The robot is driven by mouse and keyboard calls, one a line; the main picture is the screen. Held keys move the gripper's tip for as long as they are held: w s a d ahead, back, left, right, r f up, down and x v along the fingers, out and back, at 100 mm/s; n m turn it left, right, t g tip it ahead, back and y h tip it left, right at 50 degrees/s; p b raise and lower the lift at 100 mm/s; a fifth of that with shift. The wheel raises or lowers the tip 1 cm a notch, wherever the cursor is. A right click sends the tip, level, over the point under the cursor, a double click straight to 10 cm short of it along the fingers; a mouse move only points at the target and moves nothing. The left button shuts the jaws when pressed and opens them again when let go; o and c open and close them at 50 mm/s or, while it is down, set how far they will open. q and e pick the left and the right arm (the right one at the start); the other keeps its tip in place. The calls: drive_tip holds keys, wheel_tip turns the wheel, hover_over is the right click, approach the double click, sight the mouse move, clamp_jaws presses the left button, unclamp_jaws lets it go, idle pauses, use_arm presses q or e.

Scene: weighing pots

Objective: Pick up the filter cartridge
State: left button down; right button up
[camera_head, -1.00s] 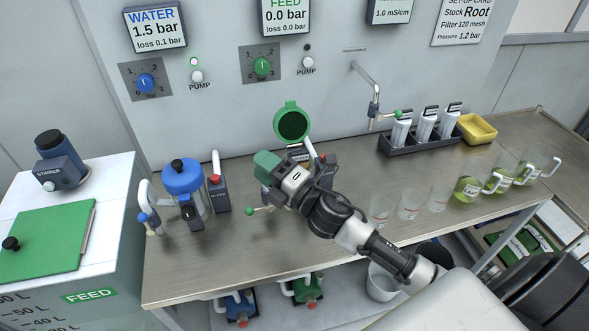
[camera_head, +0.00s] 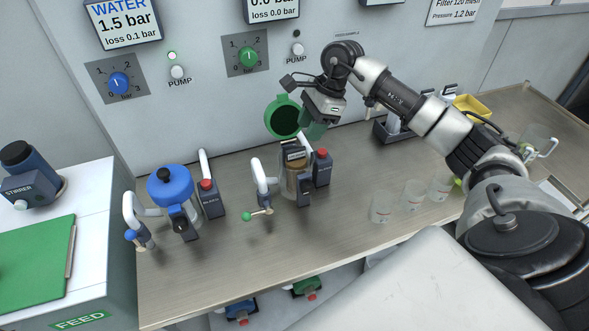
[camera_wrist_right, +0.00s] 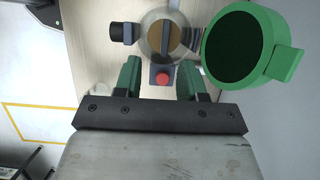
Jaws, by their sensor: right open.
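The filter housing (camera_head: 287,186) is a clear pot on the bench with its green lid (camera_head: 282,118) swung open. A brown round filter cartridge (camera_head: 299,165) sits inside it. In the right wrist view the cartridge (camera_wrist_right: 176,42) shows from above as a brown disc with a dark bar across it, inside the clear rim. My right gripper (camera_head: 313,130) is above and behind the housing, pointing down. Its green fingers (camera_wrist_right: 161,80) are apart and empty, with the housing's red button (camera_wrist_right: 162,78) showing between them. My left gripper is not in view.
The open lid (camera_wrist_right: 245,47) is close to the right finger. A blue-lidded pot (camera_head: 170,186) stands left of the housing. Clear beakers (camera_head: 412,194) stand to the right. A dark rack (camera_head: 383,130) and yellow tray (camera_head: 468,104) are partly behind my arm. The front bench is clear.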

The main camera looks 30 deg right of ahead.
sight(295, 149)
drive_tip(key=x, duration=0.3)
drive_tip(key=shift+a, duration=0.1)
drive_tip(key=p+x, duration=0.1)
drive_tip(key=x, duration=0.1)
drive_tip(key=w+p+x, duration=0.1)
drive_tip(key=x, duration=0.1)
drive_tip(key=shift+a+p, duration=0.25)
drive_tip(key=shift+p, duration=0.05)
drive_tip(key=shift+a+f, duration=0.15)
drive_tip(key=shift+f, duration=0.5)
drive_tip(key=shift+r, duration=0.1)
clamp_jaws()
